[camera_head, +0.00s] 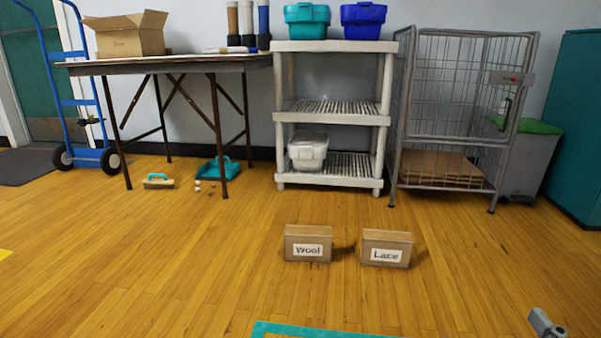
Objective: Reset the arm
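The task names no object besides the arm. My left arm and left gripper are not in view. A small grey part (547,323) shows at the bottom right corner, cut off by the lower edge. It looks like a piece of my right arm, but I cannot be sure. No fingers of my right gripper can be made out.
Boxes marked Wool (308,244) and Lace (386,249) stand apart on the open wood floor. Behind are a folding table (170,64), a shelf rack (330,119), a wire cage cart (450,100) and a blue hand truck (75,102). Teal tape (300,330) crosses the bottom.

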